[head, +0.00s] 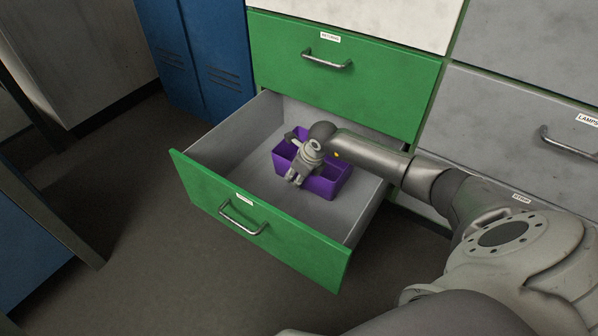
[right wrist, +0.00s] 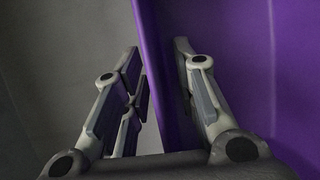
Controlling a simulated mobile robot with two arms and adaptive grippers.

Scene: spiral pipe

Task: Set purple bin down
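The purple bin (head: 328,182) sits inside the open lower green drawer (head: 215,196). It looks upright and appears to rest on the drawer floor. My right gripper (head: 295,180) reaches down at the bin's near left side and hides part of it. In the right wrist view the fingers (right wrist: 160,72) straddle a purple bin wall (right wrist: 162,75), one outside and one inside. A gap shows between the outer finger and the wall, so the gripper looks open. The fingertips' lower contact is hard to see. My left gripper is not in view.
A closed green drawer (head: 385,88) is above the open one. Grey drawers (head: 500,110) stand at the right and a blue locker (head: 195,60) at the back left. Bare drawer floor (head: 240,165) lies left of the bin. My right arm crosses the drawer's right side.

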